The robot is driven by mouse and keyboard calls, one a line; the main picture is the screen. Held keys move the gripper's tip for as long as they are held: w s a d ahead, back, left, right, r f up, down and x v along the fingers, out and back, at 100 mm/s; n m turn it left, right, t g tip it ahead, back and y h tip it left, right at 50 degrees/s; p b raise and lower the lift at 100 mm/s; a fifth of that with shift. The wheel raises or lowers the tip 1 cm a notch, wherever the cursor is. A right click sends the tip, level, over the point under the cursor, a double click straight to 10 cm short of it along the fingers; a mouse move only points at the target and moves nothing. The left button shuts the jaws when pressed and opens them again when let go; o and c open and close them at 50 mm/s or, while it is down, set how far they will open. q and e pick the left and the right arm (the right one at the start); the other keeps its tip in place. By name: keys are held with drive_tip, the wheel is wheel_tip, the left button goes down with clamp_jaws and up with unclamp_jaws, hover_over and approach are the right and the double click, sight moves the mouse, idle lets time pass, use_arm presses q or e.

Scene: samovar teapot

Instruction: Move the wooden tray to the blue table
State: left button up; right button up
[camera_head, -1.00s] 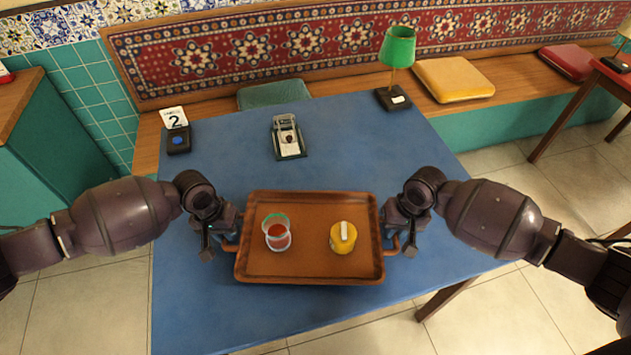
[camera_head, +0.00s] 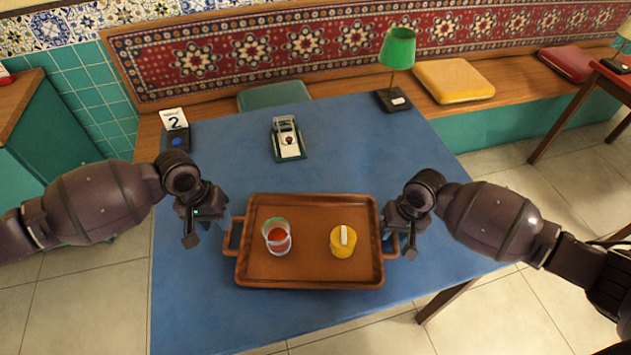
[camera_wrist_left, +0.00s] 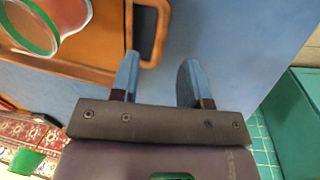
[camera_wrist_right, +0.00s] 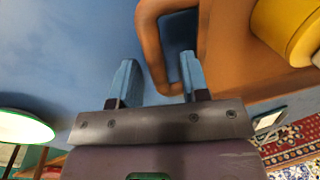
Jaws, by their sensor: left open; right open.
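The brown wooden tray (camera_head: 310,275) rests on the blue table (camera_head: 190,320), carrying a glass of red drink (camera_head: 277,238) and a yellow lidded pot (camera_head: 343,240). My left gripper (camera_head: 203,228) is open and empty, just left of the tray's left handle (camera_head: 233,237). In the left wrist view, that handle (camera_wrist_left: 158,45) lies beyond the fingertips. My right gripper (camera_head: 407,238) is open at the tray's right side and covers most of the right handle. In the right wrist view, part of that handle (camera_wrist_right: 152,55) shows between the open fingers; I cannot tell whether it touches them.
A small grey and green device (camera_head: 287,140) and a green lamp (camera_head: 398,50) stand at the table's back. A number 2 sign (camera_head: 175,120) stands at the back left corner. A wooden bench (camera_head: 520,95) runs along the wall. The table is clear around the tray.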

drive_tip(key=shift+r, duration=0.1)
use_arm(q)
drive_tip(key=r, duration=0.3)
drive_tip(key=a+r, duration=0.1)
drive_tip(key=r, duration=0.1)
drive_tip(key=shift+w+r, duration=0.1)
drive_tip(key=shift+r, duration=0.15)
use_arm(e)
wheel_tip(320, 180, up, 12)
drive_tip(key=d, duration=0.2)
drive_tip(key=shift+w+f, duration=0.15)
drive_tip(key=shift+f, duration=0.05)
